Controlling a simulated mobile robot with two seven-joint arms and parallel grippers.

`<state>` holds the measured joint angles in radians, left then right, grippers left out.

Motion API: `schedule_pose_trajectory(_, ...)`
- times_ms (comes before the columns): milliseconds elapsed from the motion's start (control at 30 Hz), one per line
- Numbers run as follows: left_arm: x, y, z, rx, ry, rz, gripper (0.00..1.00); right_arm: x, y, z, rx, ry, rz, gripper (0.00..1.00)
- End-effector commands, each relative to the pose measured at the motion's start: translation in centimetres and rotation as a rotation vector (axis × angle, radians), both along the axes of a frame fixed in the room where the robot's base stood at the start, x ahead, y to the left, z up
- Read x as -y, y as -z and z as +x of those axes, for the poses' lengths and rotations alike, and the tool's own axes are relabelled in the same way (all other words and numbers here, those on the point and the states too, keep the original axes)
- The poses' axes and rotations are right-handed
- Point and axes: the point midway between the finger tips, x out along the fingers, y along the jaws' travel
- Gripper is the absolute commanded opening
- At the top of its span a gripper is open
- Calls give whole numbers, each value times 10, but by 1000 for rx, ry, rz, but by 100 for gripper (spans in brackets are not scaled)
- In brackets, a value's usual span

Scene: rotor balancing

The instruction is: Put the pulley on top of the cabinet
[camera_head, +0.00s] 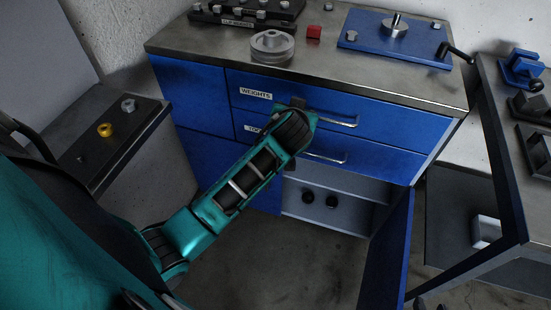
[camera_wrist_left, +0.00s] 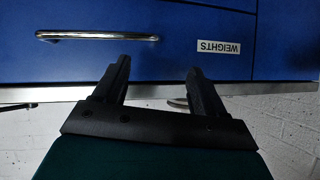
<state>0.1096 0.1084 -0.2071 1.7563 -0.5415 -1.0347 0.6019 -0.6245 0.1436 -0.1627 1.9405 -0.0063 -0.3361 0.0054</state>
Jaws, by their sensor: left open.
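The pulley (camera_head: 271,48), a light grey grooved wheel, lies flat on the grey top (camera_head: 205,38) of the blue cabinet, near its front edge. My left arm reaches from the lower left to the cabinet front. In the left wrist view my left gripper (camera_wrist_left: 160,82) is open and empty, its two dark fingers apart before the WEIGHTS drawer (camera_wrist_left: 120,60). This upside-down view puts it between the WEIGHTS label (camera_wrist_left: 218,46) and the drawer handle (camera_wrist_left: 97,36). In the head view the wrist hides its fingers. I cannot make out my right gripper with certainty.
A red block (camera_head: 314,32), a blue plate with a spindle (camera_head: 394,30) and a dark weights rack (camera_head: 240,12) stand on the cabinet top. The lower door (camera_head: 392,250) is open, with dark round items (camera_head: 319,200) inside. Side tables flank the cabinet.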

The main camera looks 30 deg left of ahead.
Motion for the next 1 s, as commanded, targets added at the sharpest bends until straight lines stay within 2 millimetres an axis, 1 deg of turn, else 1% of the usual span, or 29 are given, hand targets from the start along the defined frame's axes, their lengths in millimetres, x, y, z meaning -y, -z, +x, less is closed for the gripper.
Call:
schedule_pose_trajectory(33, 11, 30, -23, -43, 84, -10, 71, 0, 0, 0, 0, 0, 0, 38)
schedule_pose_trajectory(67, 18, 44, -36, -60, 134, -17, 71, 0, 0, 0, 0, 0, 0, 38)
schedule_pose_trajectory(100, 28, 61, -53, -77, 200, -28, 71, 0, 0, 0, 0, 0, 0, 38)
schedule_pose_trajectory(167, 41, 82, -81, -94, 290, -46, 71, 0, 0, 0, 0, 0, 0, 38)
schedule_pose_trajectory(200, 49, 94, -100, -99, 343, -58, 71, 0, 0, 0, 0, 0, 0, 38)
schedule_pose_trajectory(267, 60, 107, -128, -101, 411, -78, 71, 0, 0, 0, 0, 0, 0, 38)
schedule_pose_trajectory(300, 66, 113, -145, -97, 447, -91, 71, 0, 0, 0, 0, 0, 0, 38)
schedule_pose_trajectory(400, 76, 122, -181, -83, 512, -115, 71, 0, 0, 0, 0, 0, 0, 38)
schedule_pose_trajectory(500, 81, 124, -204, -66, 545, -128, 71, 0, 0, 0, 0, 0, 0, 38)
schedule_pose_trajectory(633, 83, 124, -216, -53, 560, -135, 71, 0, 0, 0, 0, 0, 0, 38)
schedule_pose_trajectory(1000, 84, 124, -217, -51, 562, -135, 71, 0, 0, 0, 0, 0, 0, 38)
